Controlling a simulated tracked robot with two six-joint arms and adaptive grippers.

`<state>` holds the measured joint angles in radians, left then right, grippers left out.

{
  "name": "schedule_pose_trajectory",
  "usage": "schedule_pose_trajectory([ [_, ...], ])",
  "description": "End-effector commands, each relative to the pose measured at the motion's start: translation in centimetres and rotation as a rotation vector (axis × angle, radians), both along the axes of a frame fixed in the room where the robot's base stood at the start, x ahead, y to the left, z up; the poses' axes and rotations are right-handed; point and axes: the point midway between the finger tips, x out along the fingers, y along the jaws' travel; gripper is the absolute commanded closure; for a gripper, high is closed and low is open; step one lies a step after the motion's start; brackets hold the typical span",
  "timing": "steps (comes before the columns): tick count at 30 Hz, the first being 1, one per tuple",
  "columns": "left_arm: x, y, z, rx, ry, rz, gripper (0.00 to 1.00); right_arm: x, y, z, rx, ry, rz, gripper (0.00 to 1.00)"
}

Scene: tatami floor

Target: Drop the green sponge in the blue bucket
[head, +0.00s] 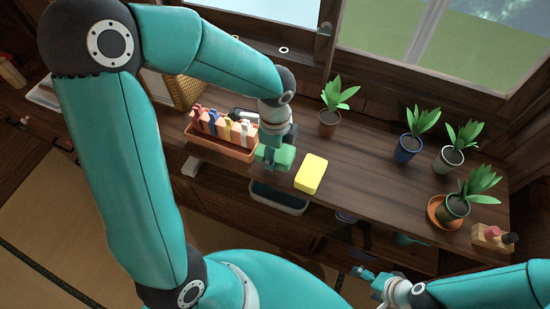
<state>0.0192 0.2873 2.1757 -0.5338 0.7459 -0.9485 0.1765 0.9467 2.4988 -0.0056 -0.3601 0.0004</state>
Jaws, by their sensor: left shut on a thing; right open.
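The green sponge (282,156) is held at the front edge of the wooden counter, beside a yellow sponge. My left gripper (270,153) reaches down over it and is shut on it; the fingers partly hide it. I cannot tell if the sponge touches the counter. No blue bucket shows clearly. A dark blue rounded thing (346,217) is partly hidden under the counter edge and could be it. My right gripper (368,273) is open and empty low in the view, in front of the counter.
The yellow sponge (311,174) lies on the counter (355,165). A terracotta planter (222,147) with colourful items stands left of my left gripper. A dark bin (278,199) with a pale rim sits below the edge. Several potted plants (408,148) stand at right.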

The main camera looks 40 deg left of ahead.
Motion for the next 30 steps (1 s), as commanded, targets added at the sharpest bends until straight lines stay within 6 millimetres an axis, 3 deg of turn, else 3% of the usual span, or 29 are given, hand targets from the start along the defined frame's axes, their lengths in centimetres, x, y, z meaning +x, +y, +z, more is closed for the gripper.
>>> schedule_pose_trajectory([
  [6, -0.2, 0.1, -3.2, 0.0, 0.005, 0.002, 0.79, 0.0, 0.0, -0.4, 0.0, 0.0, 0.0, 0.16],
  [18, -0.1, 0.0, -3.8, 0.0, 0.002, 0.002, 0.79, 0.0, 0.0, -0.7, 0.0, 0.0, 0.0, 0.16],
  [19, -0.1, 0.0, -3.8, 0.0, 0.002, 0.002, 0.4, 0.0, 0.0, -0.7, 0.0, 0.0, 0.0, 0.16],
  [21, -0.1, 0.0, -3.7, 0.0, 0.002, 0.002, 0.28, 0.0, 0.0, -0.6, 0.0, 0.0, 0.0, 0.16],
  [24, -0.1, 0.0, -3.7, 0.0, 0.002, 0.002, 0.17, 0.0, 0.0, -0.6, 0.0, 0.0, 0.0, 0.16],
  [30, -0.1, 0.0, -3.7, 0.0, 0.002, 0.002, 0.17, 0.0, 0.0, -0.6, 0.0, 0.0, 0.0, 0.16],
])
